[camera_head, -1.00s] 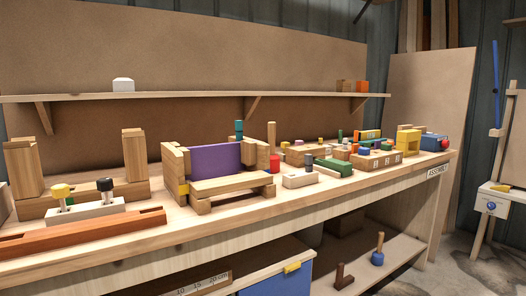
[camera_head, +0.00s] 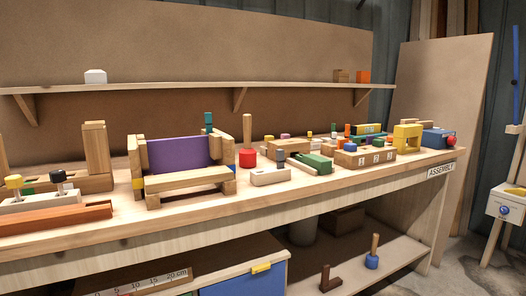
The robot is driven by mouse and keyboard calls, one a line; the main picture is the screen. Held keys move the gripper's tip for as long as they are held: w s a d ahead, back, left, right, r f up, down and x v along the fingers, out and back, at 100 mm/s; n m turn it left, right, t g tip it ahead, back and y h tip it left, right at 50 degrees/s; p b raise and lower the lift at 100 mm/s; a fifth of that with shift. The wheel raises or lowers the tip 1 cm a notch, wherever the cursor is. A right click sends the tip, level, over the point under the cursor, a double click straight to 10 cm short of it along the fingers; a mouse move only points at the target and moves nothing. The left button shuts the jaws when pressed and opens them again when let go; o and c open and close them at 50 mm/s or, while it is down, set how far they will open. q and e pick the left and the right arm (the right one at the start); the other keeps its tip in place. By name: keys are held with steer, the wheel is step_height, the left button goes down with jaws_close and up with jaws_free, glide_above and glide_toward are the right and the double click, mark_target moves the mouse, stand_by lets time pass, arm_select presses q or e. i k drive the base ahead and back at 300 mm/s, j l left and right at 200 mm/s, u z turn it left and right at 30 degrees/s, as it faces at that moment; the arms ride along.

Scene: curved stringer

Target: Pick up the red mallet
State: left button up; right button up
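The red mallet (camera_head: 248,158) stands on the workbench with its red head down and its wooden handle pointing up. It is just right of the wooden bench-like assembly with a purple panel (camera_head: 180,153), behind a small pale wooden block (camera_head: 270,177). The mallet's head and handle are both visible. Neither of my grippers shows in the head view.
The workbench (camera_head: 330,194) is crowded: a green toy piece (camera_head: 314,162), a numbered wooden block (camera_head: 364,159) and a yellow piece (camera_head: 407,137) stand to the right. A shelf (camera_head: 200,88) runs above. A blue-headed mallet (camera_head: 371,262) stands on the lower shelf.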

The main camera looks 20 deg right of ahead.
mark_target(248, 156)
steer(key=k+l, duration=0.1)
steer(key=l, duration=1.05)
steer(key=k+l, duration=0.15)
steer(key=l, duration=0.45)
steer(key=l+u, duration=0.1)
steer(key=l, duration=0.45)
steer(key=k, duration=0.05)
